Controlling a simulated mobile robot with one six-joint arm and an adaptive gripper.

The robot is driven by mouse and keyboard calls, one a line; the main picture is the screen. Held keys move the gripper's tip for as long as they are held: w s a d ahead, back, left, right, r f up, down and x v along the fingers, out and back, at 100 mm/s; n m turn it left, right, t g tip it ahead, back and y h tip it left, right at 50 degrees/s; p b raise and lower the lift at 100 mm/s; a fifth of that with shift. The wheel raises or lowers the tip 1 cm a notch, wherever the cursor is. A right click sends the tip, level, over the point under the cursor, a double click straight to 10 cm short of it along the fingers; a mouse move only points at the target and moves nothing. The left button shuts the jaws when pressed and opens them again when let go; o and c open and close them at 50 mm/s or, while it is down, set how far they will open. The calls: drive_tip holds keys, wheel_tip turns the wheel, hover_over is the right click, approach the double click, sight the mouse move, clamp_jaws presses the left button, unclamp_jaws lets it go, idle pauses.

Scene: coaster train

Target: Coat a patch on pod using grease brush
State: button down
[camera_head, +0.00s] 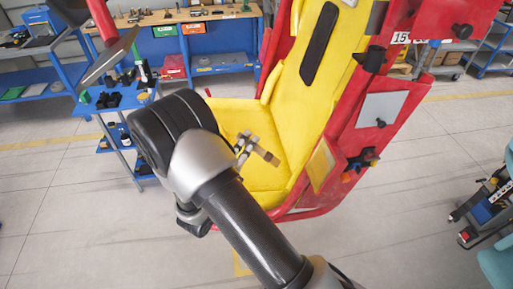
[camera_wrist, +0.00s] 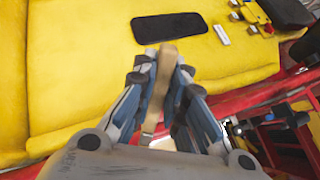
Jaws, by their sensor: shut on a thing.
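The pod is a red shell (camera_head: 395,150) around a yellow seat (camera_head: 265,180), right of centre in the head view. In the wrist view its yellow padding (camera_wrist: 80,75) fills the upper left. My gripper (camera_head: 244,148) is in front of the seat. It is shut on the grease brush, whose tan handle (camera_wrist: 158,95) lies between the fingers in the wrist view. A brown end of the brush (camera_head: 267,157) points right in the head view. The bristles are not clear, and I cannot tell whether the brush touches the pod. No coated patch is distinguishable.
A dark pad (camera_head: 319,45) lies on the seat back. A grey panel (camera_head: 381,109) and colored knobs (camera_head: 362,160) are on the pod's red side. A blue cart (camera_head: 117,110) and workbench (camera_head: 215,50) stand behind on the left. Another cart (camera_head: 490,205) is at the right.

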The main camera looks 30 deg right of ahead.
sight(278, 159)
drive_tip(key=s+d+f, duration=0.1)
drive_tip(key=s+d, duration=0.1)
drive_tip(key=d, duration=0.5)
drive_tip(key=shift+f, duration=0.35)
drive_tip(key=shift+s+d+f, duration=0.2)
drive_tip(key=shift+s+d, duration=0.05)
drive_tip(key=shift+d, duration=0.4)
idle(0.6)
drive_tip(key=shift+s, duration=0.1)
drive_tip(key=shift+s+a, duration=0.35)
drive_tip(key=shift+s, duration=0.55)
drive_tip(key=shift+s+a, duration=0.3)
drive_tip(key=shift+s, duration=0.6)
drive_tip(key=shift+s+a, duration=0.5)
drive_tip(key=shift+s, duration=1.6)
drive_tip(key=w+d+p, duration=0.2)
drive_tip(key=w, duration=0.6)
drive_tip(key=shift+d, duration=0.2)
drive_tip(key=w+a+r+p, duration=0.1)
drive_tip(key=a, duration=0.4)
drive_tip(key=shift+w+a+r, duration=0.2)
drive_tip(key=shift+w+a, duration=0.1)
drive_tip(key=shift+a, duration=0.05)
